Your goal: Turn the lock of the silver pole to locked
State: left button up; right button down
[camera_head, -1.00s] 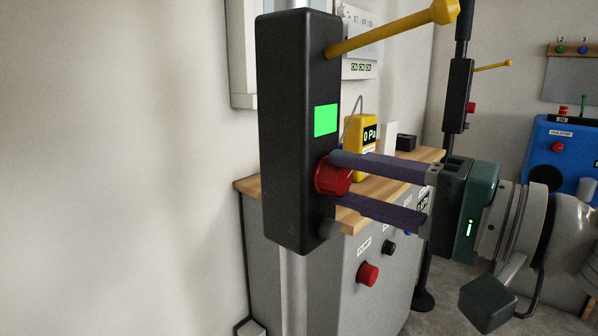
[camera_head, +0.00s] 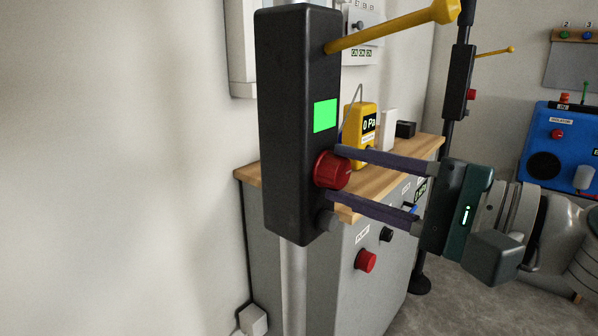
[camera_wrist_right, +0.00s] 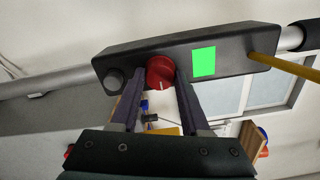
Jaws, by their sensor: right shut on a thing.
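The silver pole (camera_head: 293,285) stands upright against the wall, with a long black box (camera_head: 290,130) mounted on it. The red lock knob (camera_head: 331,170) sticks out of the box's front, below a lit green panel (camera_head: 325,116). My right gripper (camera_head: 335,172) comes from the right with its two fingers around the knob, one above and one below. In the right wrist view the knob (camera_wrist_right: 160,72) sits between the fingertips and shows a white mark at its lower edge. My left gripper is in neither view.
A yellow lever (camera_head: 392,29) sticks out from the box's top. Behind is a grey cabinet (camera_head: 350,285) with a wooden top, holding a yellow pressure gauge (camera_head: 359,136). A second black pole (camera_head: 457,90) and a blue machine (camera_head: 560,150) stand farther right.

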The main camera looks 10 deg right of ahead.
jog(key=shift+c, duration=1.9)
grip_release()
jog(key=v, duration=1)
jog(key=shift+b, duration=0.45)
